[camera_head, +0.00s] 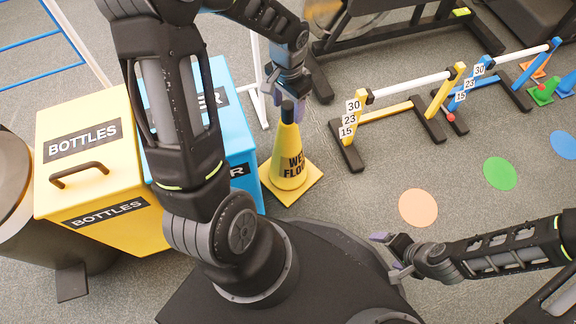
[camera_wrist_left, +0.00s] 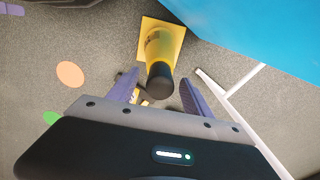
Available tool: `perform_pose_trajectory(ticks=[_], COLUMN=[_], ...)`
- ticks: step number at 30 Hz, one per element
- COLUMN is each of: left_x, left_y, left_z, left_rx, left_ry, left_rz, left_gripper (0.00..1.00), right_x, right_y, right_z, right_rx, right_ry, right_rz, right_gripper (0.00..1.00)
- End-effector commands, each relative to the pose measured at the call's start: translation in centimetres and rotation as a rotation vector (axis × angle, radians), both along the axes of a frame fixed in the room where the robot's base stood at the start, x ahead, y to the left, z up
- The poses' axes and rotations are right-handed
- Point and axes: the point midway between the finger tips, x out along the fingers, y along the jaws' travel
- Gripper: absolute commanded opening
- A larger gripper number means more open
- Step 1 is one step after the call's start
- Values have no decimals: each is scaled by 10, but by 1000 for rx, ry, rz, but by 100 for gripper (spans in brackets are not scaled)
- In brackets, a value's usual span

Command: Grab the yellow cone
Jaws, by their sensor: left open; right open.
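The yellow cone (camera_head: 290,160) stands upright on its square yellow base, with a black top and the words "WET FLOOR" on its side. In the left wrist view the cone (camera_wrist_left: 158,50) is seen from above, its black top between the spread fingers. My left gripper (camera_head: 285,95) is open at the cone's top; it also shows in the left wrist view (camera_wrist_left: 160,92). I cannot tell whether the fingers touch the cone. My right gripper (camera_head: 390,256) is open and empty at the lower right, well away from the cone.
A yellow "BOTTLES" bin (camera_head: 95,185) and a blue bin (camera_head: 222,120) stand left of the cone. Yellow (camera_head: 400,110) and blue (camera_head: 500,75) hurdles stand to the right. Flat orange (camera_head: 418,207), green (camera_head: 499,173) and blue (camera_head: 565,145) discs lie on open floor.

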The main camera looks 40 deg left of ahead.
Motion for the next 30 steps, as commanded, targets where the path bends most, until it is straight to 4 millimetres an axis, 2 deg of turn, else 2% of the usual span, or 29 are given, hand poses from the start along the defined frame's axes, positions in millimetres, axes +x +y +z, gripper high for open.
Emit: perform_pose_trajectory(ticks=[1, 6, 24, 30], left_x=[-1, 0, 0, 0], left_y=[0, 0, 0, 0], left_z=[-15, -29, -28, -29], left_rx=[-1, 0, 0, 0], left_ry=[1, 1, 0, 0], left_rz=[0, 0, 0, 0], left_gripper=[58, 58, 58, 44], right_x=[1, 2, 3, 3], right_y=[0, 0, 0, 0], right_z=[-12, -18, -16, -16], right_rx=[0, -1, -1, -1], right_ry=[-2, -6, -8, -8], right_rz=[-1, -3, -4, -4], right_gripper=[83, 83, 83, 83])
